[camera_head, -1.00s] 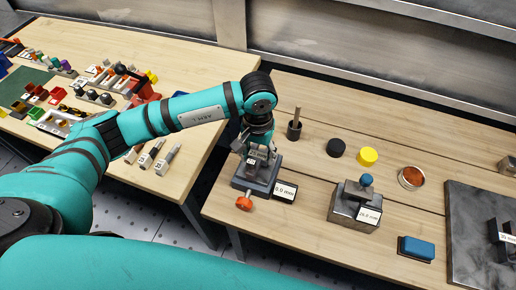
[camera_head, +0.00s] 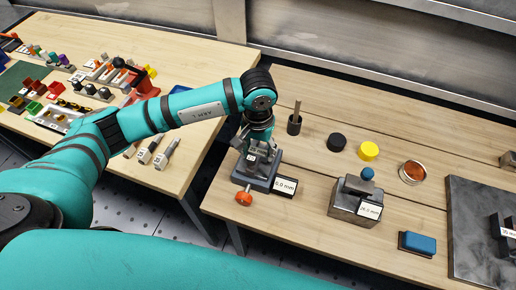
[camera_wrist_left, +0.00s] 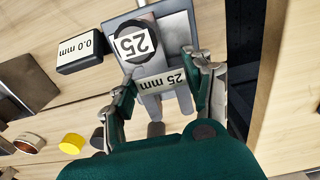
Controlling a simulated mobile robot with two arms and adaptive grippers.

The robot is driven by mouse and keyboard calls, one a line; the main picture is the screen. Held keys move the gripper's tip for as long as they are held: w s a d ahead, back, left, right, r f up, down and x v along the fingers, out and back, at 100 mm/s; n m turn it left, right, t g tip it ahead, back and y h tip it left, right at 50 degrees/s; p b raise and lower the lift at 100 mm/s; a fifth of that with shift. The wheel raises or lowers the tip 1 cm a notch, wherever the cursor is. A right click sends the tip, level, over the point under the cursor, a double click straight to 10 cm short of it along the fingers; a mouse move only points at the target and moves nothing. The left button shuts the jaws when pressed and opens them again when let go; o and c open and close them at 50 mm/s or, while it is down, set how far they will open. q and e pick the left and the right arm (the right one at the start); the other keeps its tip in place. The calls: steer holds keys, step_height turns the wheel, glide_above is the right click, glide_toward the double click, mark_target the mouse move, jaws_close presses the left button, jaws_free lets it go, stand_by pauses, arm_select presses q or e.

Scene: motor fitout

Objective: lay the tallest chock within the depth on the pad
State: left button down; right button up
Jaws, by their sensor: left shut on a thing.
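My left gripper (camera_head: 258,149) is shut on a grey chock (camera_wrist_left: 163,97) with a "25 mm" label, one finger on each side in the left wrist view. The chock is at a grey stand (camera_head: 262,180) with an orange knob and a "0.0 mm" readout (camera_wrist_left: 80,52). A round "25" label (camera_wrist_left: 134,42) shows just beyond the chock. Whether the chock bears on the stand I cannot tell. A dark slab (camera_head: 465,222) at the right carries dark upright blocks (camera_head: 502,236) with a partly cut-off label. My right gripper is not in view.
A metal block with a blue knob (camera_head: 357,200) and a readout stands right of the stand. A blue-topped block (camera_head: 417,244), a black disc (camera_head: 337,142), a yellow disc (camera_head: 368,151) and a round tin (camera_head: 412,172) are nearby. The left table (camera_head: 150,50) holds many small parts.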

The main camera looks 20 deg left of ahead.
mark_target(258, 152)
arm_select(q)
steer(key=shift+f+b, duration=0.25)
steer(key=shift+b, duration=0.05)
steer(key=c, duration=0.8)
jaws_free()
steer(key=o, duration=0.4)
steer(key=shift+c, duration=0.2)
step_height(258, 152, up, 12)
